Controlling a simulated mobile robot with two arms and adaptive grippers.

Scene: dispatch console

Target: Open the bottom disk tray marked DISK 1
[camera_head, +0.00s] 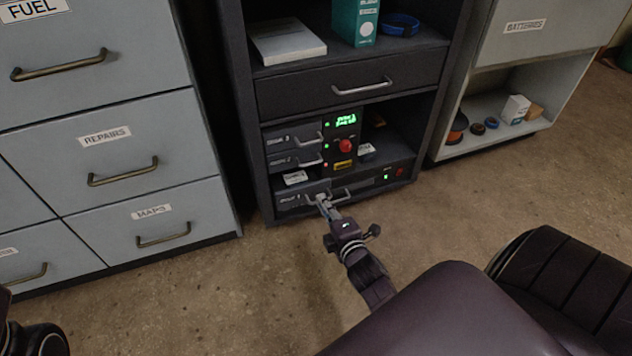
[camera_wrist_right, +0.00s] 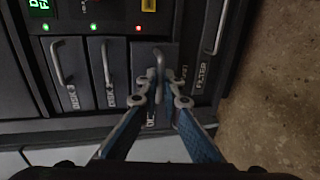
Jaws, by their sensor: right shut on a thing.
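The bottom disk tray (camera_head: 290,200) is the lowest of a stack of three grey trays in the dark console. It stands out a little in front of the trays above it. Its face also shows in the right wrist view (camera_wrist_right: 141,58), with its DISK lettering partly hidden by a finger. My right gripper (camera_head: 322,200) is at this tray's front, shut on its handle. In the right wrist view, the fingertips (camera_wrist_right: 163,97) are on either side of the handle (camera_wrist_right: 159,64). My left gripper is not in view.
The DISK 2 tray (camera_wrist_right: 106,75) and DISK 3 tray (camera_wrist_right: 68,75) have their own bar handles and look closed. A red knob (camera_head: 345,146) and green display are beside them. Floor in front (camera_head: 270,270) is clear.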

